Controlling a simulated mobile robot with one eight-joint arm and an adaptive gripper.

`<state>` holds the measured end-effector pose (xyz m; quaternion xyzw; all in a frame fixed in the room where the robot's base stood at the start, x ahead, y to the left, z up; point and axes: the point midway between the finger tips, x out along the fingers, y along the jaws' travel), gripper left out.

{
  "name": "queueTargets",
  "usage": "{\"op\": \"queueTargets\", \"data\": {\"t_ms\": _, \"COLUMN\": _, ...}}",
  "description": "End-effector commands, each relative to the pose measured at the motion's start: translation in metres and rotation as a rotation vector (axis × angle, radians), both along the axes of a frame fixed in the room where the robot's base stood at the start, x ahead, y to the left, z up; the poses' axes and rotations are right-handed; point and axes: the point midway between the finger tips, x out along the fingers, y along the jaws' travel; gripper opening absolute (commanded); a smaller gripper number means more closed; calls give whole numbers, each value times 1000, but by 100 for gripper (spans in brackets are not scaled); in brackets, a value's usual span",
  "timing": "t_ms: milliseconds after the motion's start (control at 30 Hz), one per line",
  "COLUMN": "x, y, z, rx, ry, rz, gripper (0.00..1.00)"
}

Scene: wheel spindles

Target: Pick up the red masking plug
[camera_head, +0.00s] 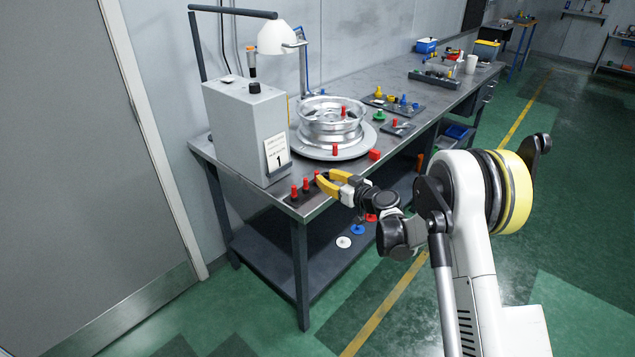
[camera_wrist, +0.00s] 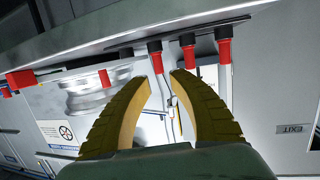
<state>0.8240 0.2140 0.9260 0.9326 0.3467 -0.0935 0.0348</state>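Three red masking plugs stand upright in a row on a dark strip at the bench's near corner: a left one (camera_head: 294,192), a middle one (camera_head: 306,185) and a right one (camera_head: 317,177). The wrist view, which is upside down, shows them as a left plug (camera_wrist: 155,62), a middle plug (camera_wrist: 188,57) and a right plug (camera_wrist: 224,52). My gripper (camera_head: 327,180) has yellow fingers and is just right of the row. Its fingers (camera_wrist: 162,80) are parted with nothing between them; the tips point toward the row, closest to its left plug in the wrist view.
A silver wheel (camera_head: 318,128) sits on a round turntable with red plugs on and beside it. A grey box (camera_head: 247,130) with a number card stands behind the row. Trays of coloured plugs (camera_head: 400,108) lie farther back.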

Motion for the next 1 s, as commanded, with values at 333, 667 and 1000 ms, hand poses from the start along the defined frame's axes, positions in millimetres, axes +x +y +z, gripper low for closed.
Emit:
{"op": "queueTargets", "data": {"t_ms": 333, "x": 31, "y": 25, "z": -16, "rx": -1, "ry": 1, "rz": 1, "gripper": 25}}
{"op": "queueTargets", "data": {"t_ms": 667, "x": 44, "y": 37, "z": -15, "rx": 0, "ry": 0, "rz": 0, "gripper": 25}}
{"op": "queueTargets", "data": {"t_ms": 1000, "x": 44, "y": 36, "z": -14, "rx": 0, "ry": 0, "rz": 0, "gripper": 0}}
